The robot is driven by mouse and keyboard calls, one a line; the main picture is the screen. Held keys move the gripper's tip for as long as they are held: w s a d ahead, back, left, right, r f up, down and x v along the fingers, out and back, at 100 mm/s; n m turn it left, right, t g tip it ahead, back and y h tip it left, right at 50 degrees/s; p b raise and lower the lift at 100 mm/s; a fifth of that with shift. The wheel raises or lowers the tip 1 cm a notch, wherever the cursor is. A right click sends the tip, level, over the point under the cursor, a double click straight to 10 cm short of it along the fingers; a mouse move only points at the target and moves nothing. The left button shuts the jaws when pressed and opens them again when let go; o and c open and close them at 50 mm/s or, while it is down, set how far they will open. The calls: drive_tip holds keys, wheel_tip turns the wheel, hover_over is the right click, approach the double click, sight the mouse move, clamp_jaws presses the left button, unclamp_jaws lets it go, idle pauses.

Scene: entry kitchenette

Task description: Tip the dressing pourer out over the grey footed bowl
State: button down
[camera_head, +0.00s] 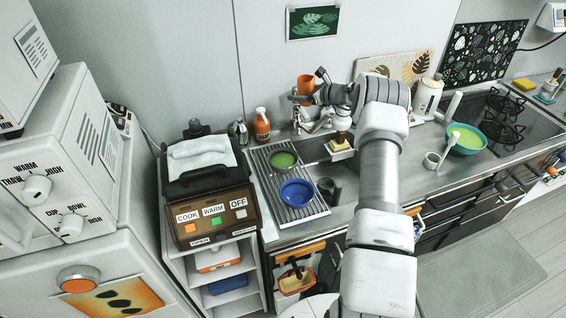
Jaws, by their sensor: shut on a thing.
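My gripper (326,94) is at the far side of the counter, shut on an orange vessel (305,87) that I take to be the dressing pourer. The pourer is held up in front of the back wall, above the sink area, and looks roughly upright. Its contents cannot be seen. I cannot pick out the grey footed bowl for sure. My arm hides part of the sink and counter.
A ribbed drainer (309,211) holds a blue bowl (297,192) and a green dish (283,160). An orange bottle (262,126) stands behind it. At right are a teal bowl (467,140), a grey mug (432,160), a white kettle (427,97) and a hob (505,108).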

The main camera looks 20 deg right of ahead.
sight(301, 79)
drive_tip(key=shift+r, duration=0.15)
drive_tip(key=shift+r+p, duration=0.5)
drive_tip(key=shift+r, duration=2.45)
drive_tip(key=shift+f, duration=0.1)
drive_tip(key=shift+s+a+f, duration=0.2)
drive_tip(key=s+a+f+n+g+y+b, duration=0.1)
drive_tip(key=s+a+f+n+b, duration=0.1)
drive_tip(key=s+a+f, duration=0.2)
drive_tip(key=s+a+f+n+g+y+b, duration=0.2)
drive_tip(key=s+a+f+b, duration=0.1)
drive_tip(key=s+a, duration=0.8)
drive_tip(key=s+a+f+n+g+y+b, duration=0.1)
drive_tip(key=s+a+f, duration=0.4)
drive_tip(key=s, duration=0.9)
drive_tip(key=shift+a+n+y+b, duration=0.6)
drive_tip(key=shift+a+y+b, duration=0.1)
drive_tip(key=shift+a, duration=0.6)
drive_tip(key=shift+a+r, duration=0.1)
